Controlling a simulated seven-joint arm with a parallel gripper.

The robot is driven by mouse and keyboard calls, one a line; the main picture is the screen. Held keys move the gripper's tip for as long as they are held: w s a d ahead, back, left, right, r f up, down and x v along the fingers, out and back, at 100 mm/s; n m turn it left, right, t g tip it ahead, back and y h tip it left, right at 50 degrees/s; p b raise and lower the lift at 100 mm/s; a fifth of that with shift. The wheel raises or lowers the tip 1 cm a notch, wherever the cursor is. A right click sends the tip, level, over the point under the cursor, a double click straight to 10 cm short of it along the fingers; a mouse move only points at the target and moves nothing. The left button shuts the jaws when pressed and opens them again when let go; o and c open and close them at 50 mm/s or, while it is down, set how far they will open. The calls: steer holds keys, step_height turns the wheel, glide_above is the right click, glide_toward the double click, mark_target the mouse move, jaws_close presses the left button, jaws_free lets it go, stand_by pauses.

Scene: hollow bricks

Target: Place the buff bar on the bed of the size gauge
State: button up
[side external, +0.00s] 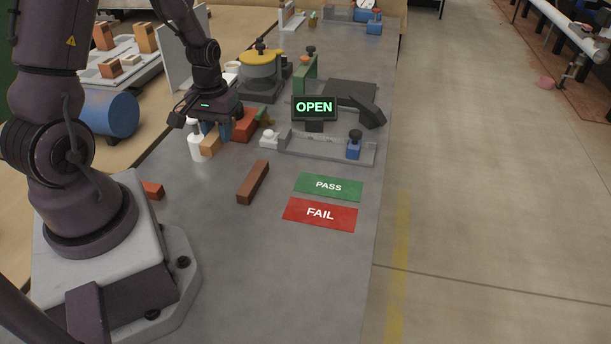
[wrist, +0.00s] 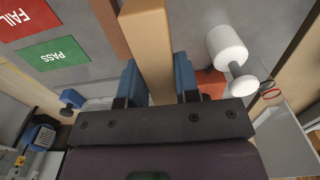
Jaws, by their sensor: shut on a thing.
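My gripper (side external: 216,131) is shut on the buff bar (side external: 210,145), beside a white bottle. In the wrist view, the buff bar (wrist: 147,45) runs between the two blue fingers of my gripper (wrist: 157,82) and sticks out past them. The side view does not clearly show whether the bar touches the bench. The size gauge is to the right of my gripper.
A red-brown bar (side external: 253,182) lies in front of the gauge. A green PASS plate (side external: 329,186) and a red FAIL plate (side external: 320,213) lie to its right. The white bottle (side external: 196,143) and a red block (side external: 245,125) stand close to my gripper. Clear bench lies at the front.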

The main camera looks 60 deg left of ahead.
steer(key=w+d+r+m, duration=0.4)
steer(key=w+d, duration=0.1)
steer(key=d, duration=0.4)
steer(key=w+d+r+m, duration=0.4)
steer(key=w+d+m, duration=0.15)
steer(key=d, duration=0.35)
steer(key=s+a+f+n, duration=0.3)
steer(key=s+a+n, duration=0.2)
steer(key=s+a, duration=0.6)
glide_above(248, 162)
steer(key=s, duration=0.1)
steer(key=f, duration=1.1)
steer(key=shift+d+f, duration=0.1)
steer(key=shift+d, duration=0.3)
steer(key=shift+w+a+f, duration=0.25)
steer(key=shift+w+f, duration=0.1)
steer(key=shift+f, duration=0.15)
steer(key=shift+w+a+f, duration=0.1)
steer(key=shift+w+f, duration=0.05)
steer(key=shift+f, duration=1.55)
